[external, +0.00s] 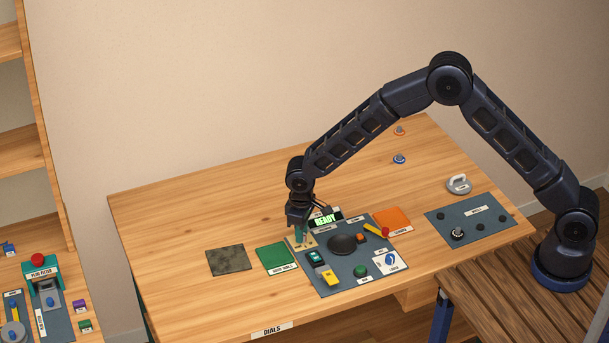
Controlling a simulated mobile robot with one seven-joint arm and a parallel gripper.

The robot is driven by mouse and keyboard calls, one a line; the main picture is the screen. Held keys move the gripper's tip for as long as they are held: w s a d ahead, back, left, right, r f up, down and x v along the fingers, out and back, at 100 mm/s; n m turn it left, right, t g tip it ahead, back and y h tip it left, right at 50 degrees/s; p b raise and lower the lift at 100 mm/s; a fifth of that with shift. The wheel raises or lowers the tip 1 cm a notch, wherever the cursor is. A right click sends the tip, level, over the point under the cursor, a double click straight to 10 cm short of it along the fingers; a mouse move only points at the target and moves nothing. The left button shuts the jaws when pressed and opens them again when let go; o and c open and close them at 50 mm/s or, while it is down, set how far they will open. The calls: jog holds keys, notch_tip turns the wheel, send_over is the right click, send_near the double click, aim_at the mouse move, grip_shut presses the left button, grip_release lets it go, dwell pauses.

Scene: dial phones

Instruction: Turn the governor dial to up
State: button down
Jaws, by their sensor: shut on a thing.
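The governor dial appears to be the small teal knob (301,238) on a beige plate (309,242) at the back left corner of the grey panel (335,282). Its small label is too small to read for sure. My gripper (301,231) reaches down onto this knob from above and is shut on it. The fingers hide most of the knob, so I cannot tell which way it points.
Beside it are a green READY display (325,220), a dark round disc (342,244), a yellow-handled lever (374,230), a blue dial on a white plate (390,261) and a green pad (276,256). A second grey panel (468,219) lies right.

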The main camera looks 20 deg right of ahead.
jog(key=shift+n, duration=1)
jog(key=c, duration=1.2)
grip_release()
jog(key=shift+r, duration=0.1)
notch_tip(320, 180, up, 11)
